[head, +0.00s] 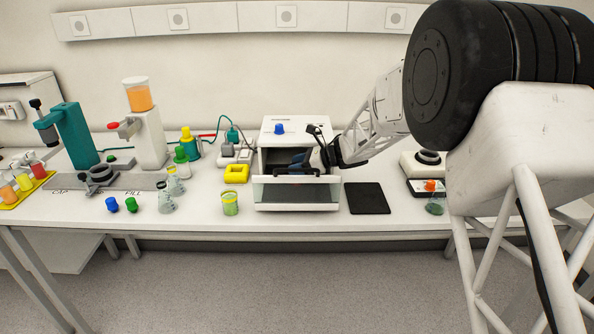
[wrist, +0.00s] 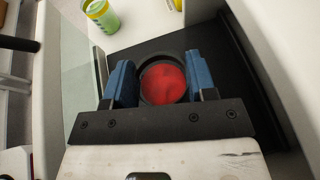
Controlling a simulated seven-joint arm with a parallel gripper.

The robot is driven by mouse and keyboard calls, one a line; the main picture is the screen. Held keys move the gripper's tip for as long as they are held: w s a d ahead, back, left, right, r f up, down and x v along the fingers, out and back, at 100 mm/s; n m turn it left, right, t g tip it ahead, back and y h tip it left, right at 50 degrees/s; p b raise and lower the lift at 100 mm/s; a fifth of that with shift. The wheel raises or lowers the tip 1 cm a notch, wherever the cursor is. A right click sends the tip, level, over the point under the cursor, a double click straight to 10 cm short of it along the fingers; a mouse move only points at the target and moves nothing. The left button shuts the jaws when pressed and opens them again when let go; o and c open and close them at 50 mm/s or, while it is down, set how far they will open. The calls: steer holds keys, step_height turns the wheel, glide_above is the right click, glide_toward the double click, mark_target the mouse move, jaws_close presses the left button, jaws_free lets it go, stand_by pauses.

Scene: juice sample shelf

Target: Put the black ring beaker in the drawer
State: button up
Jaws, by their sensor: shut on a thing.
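The black ring beaker (wrist: 162,84) shows from above in the wrist view, with a dark rim and red contents. My gripper (wrist: 161,78) has its blue fingers closed on both sides of it. In the head view my gripper (head: 301,161) is inside the open front of the white box, over the pulled-out drawer (head: 297,194) with its clear front panel. The dark floor of the drawer (wrist: 128,50) lies below the beaker in the wrist view. I cannot tell whether the beaker touches that floor. The beaker is hidden in the head view.
A green-yellow beaker (head: 230,203) stands left of the drawer; it also shows in the wrist view (wrist: 103,15). A yellow block (head: 236,174) sits behind it. A black mat (head: 367,198) lies right of the drawer. A scale-like device (head: 425,168) stands farther right.

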steer(key=shift+f, duration=0.8)
steer(key=shift+f, duration=0.15)
steer(key=o, duration=0.9)
steer(key=shift+v, duration=0.85)
steer(key=v, duration=1)
steer(key=shift+d+r, duration=0.1)
steer(key=shift+r, duration=0.2)
